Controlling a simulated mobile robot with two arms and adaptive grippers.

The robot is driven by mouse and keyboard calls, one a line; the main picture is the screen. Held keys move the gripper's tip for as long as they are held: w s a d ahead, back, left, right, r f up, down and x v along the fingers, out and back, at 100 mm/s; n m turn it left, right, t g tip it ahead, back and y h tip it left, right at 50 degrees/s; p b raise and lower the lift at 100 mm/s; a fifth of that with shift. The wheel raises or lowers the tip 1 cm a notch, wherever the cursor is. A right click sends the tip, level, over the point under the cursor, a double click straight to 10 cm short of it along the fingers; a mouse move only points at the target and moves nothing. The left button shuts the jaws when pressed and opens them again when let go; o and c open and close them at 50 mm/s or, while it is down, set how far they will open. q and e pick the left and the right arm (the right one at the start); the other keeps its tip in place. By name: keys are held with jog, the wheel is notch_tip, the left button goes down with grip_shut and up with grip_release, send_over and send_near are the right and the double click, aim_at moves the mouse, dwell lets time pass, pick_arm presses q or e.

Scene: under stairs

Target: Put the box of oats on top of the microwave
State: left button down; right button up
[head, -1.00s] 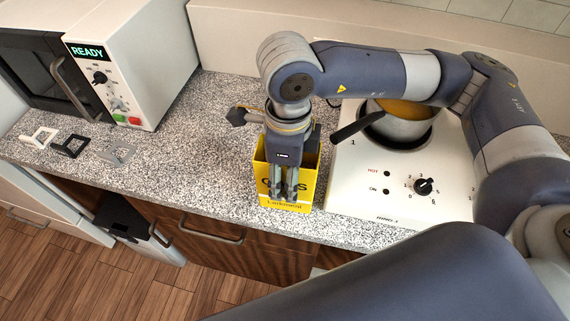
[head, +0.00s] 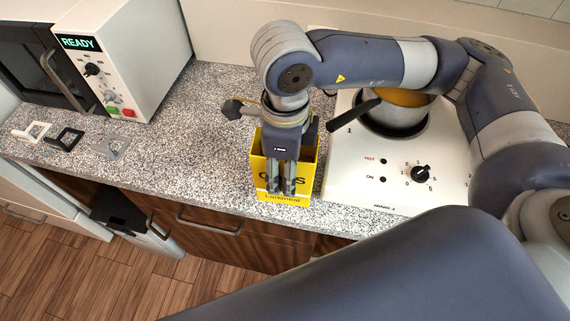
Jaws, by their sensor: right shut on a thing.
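The yellow box of oats (head: 284,198) stands upright on the speckled counter, just left of the hot plate. My right gripper (head: 281,190) points down over the box and is shut on it; its fingers and wrist hide part of the box's front and top. The white microwave (head: 135,60) with a dark door and a READY display stands at the back left of the counter. The part of its top that shows is bare. My left gripper is not in view.
A white hot plate (head: 345,190) bears a pot (head: 398,118) whose dark handle (head: 355,115) points left towards my right gripper. Small white, black and grey frame-shaped items (head: 70,138) lie before the microwave. The counter (head: 190,140) between microwave and box is clear.

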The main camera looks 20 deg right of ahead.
jog(key=w+d+f+n, duration=0.1)
jog(key=w+d+n, duration=0.2)
jog(key=n, duration=0.9)
jog(key=w+d+n, duration=0.3)
jog(key=w+n, duration=0.6)
jog(key=n, duration=0.3)
jog(key=shift+d+f, duration=0.35)
jog(key=shift+d, duration=0.05)
